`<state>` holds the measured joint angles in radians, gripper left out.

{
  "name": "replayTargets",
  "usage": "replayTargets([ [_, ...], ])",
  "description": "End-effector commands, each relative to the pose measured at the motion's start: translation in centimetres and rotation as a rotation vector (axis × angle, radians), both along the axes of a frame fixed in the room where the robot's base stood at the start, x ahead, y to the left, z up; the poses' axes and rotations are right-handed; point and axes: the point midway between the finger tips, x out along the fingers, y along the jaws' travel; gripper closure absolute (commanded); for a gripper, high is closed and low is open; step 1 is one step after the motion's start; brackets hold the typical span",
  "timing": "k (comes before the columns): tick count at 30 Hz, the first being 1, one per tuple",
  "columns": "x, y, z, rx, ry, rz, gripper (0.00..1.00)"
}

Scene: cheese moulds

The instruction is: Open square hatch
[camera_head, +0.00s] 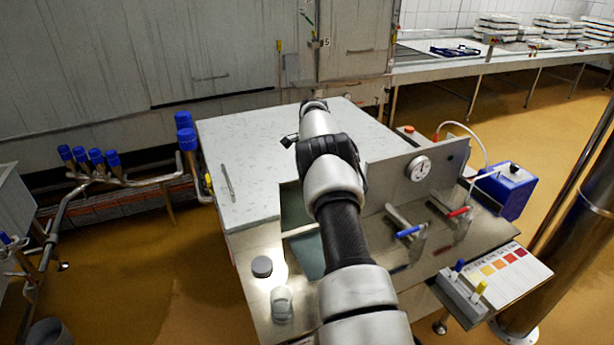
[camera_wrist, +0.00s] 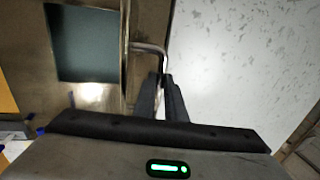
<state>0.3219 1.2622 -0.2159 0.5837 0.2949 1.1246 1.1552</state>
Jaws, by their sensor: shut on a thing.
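In the wrist view my gripper (camera_wrist: 163,98) has its dark fingers close together at a bent steel handle (camera_wrist: 148,47), shut on it. The handle comes off the edge of a steel panel on the left. That panel frames a dark teal square (camera_wrist: 85,43); I cannot tell whether it is a pane or an opening. In the head view teal areas (camera_head: 308,256) show in the steel top just left of my arm.
A white speckled top (camera_head: 265,140) lies beyond, with a thin metal tool (camera_head: 228,182) on it. A dark round puck (camera_head: 262,266) and a clear cup (camera_head: 282,303) stand left of my arm. A gauge panel (camera_head: 420,168) and taps with blue and red handles (camera_head: 408,232) stand close right.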

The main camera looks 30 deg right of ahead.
Motion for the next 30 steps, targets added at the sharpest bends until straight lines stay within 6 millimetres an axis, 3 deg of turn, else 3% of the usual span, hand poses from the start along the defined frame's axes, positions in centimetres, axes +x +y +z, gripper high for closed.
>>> replayTargets([
  [2, -0.2, 0.5, -0.7, 0.01, 0.011, 0.002, 1.0],
  [3, -0.2, 0.5, -0.7, 0.01, 0.011, 0.002, 0.88],
  [6, -0.2, 0.4, -0.6, 0.008, 0.011, 0.002, 0.71],
  [17, -0.1, 0.1, 0.1, 0.002, 0.004, 0.0, 0.71],
  [23, -0.7, 0.1, 3.1, 0.001, 0.001, 0.0, 0.71],
  [30, -1.9, 0.2, 8.9, 0.002, 0.001, 0.0, 0.71],
])
